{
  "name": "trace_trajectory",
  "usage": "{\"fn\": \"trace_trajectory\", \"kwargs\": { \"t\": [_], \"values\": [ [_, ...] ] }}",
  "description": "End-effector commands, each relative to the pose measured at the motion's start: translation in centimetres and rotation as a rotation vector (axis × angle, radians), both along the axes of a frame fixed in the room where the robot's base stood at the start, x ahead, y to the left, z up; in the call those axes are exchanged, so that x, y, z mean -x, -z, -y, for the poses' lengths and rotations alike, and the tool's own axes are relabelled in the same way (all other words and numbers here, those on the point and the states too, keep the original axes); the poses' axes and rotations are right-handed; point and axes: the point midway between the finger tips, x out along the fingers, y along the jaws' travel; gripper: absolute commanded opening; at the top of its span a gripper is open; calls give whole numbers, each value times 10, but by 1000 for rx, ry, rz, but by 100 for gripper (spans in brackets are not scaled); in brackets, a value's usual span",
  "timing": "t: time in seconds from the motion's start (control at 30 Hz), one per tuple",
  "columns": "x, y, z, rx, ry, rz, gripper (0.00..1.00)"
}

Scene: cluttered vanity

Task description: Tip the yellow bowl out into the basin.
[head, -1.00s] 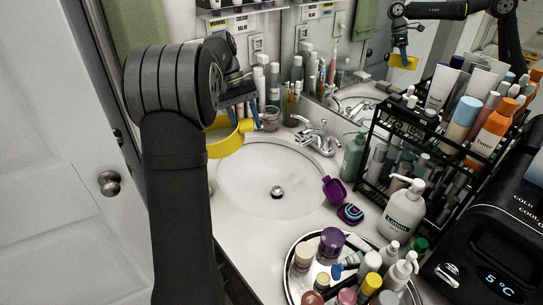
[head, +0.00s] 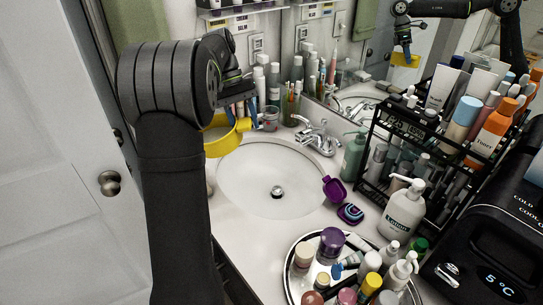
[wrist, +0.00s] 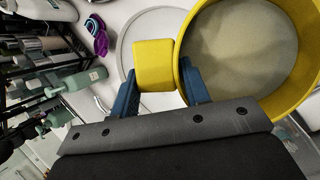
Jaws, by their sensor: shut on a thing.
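The yellow bowl (head: 224,147) is held up at the far left side of the white basin (head: 265,195), by its rim. It looks roughly level. In the wrist view the bowl (wrist: 300,22) fills the upper right, and pale beige contents cover its inside. My gripper (head: 240,108) is shut on the bowl's block-like yellow handle, with a blue finger on each side of it in the wrist view (wrist: 158,85). The basin, partly seen at the top of the wrist view (wrist: 150,22), looks empty around its drain.
A chrome faucet (head: 318,135) stands behind the basin. Cups and bottles crowd the back left near the bowl. A purple container (head: 334,189) sits at the basin's right edge. A round tray (head: 291,262) of bottles and a black rack (head: 395,165) stand to the right.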

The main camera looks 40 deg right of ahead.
Motion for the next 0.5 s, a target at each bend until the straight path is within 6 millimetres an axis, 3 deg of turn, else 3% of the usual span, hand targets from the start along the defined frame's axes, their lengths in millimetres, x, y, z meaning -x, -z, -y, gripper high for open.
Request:
{"fn": "trace_trajectory", "kwargs": {
  "t": [0.5],
  "values": [
    [-9,17,17,9,-104,0,10]
  ]
}}
